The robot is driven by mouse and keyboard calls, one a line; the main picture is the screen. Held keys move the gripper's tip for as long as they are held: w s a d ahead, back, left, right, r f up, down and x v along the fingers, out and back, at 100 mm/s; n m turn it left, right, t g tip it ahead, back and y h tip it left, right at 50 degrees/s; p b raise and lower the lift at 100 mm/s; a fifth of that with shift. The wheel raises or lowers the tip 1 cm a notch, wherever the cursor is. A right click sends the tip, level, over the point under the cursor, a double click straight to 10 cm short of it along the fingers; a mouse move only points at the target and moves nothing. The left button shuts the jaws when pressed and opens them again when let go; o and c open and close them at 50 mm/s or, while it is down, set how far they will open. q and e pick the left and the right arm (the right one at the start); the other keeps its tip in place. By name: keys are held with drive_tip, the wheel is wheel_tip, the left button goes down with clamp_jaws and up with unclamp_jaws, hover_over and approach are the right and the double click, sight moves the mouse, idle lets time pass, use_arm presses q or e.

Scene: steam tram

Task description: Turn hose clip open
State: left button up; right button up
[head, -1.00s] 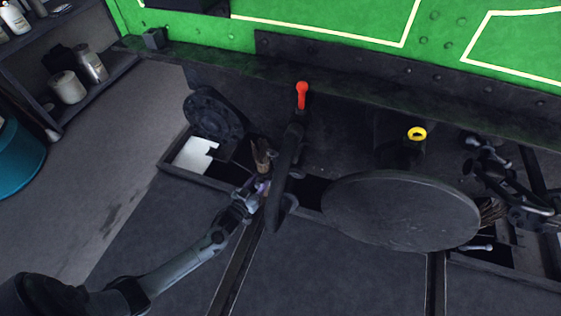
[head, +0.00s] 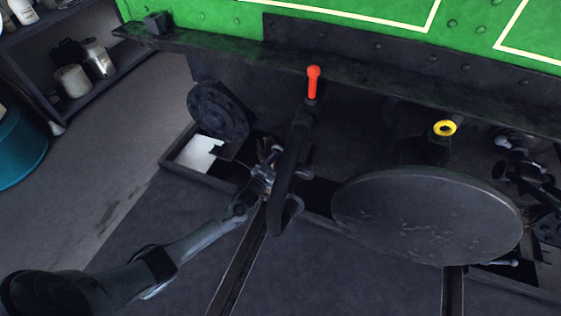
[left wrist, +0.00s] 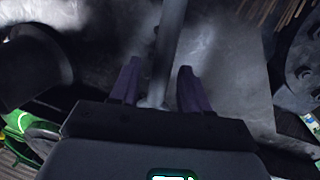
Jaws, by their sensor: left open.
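A black hose (head: 281,190) hangs in a loop below a red handle (head: 313,83) on the tram's dark front beam. My left gripper (head: 268,172) is at the left side of the hose, low down, and its fingertips are partly hidden there. In the left wrist view my left gripper (left wrist: 158,80) has its two dark fingers apart. A slim grey bar (left wrist: 165,50) runs between the fingers, with a gap on each side. I cannot tell whether this bar is the hose clip. No separate clip can be made out in the head view. My right gripper is not in view.
A large round buffer (head: 430,215) stands to the right of the hose. A yellow ring (head: 444,128) is above it. A dark flanged disc (head: 218,112) is at the left. A shelf with jars (head: 98,60) and a teal drum (head: 18,150) stand far left. Open floor lies between.

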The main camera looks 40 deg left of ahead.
use_arm(q)
drive_tip(key=shift+w+a, duration=0.1)
drive_tip(key=shift+w, duration=0.75)
clamp_jaws()
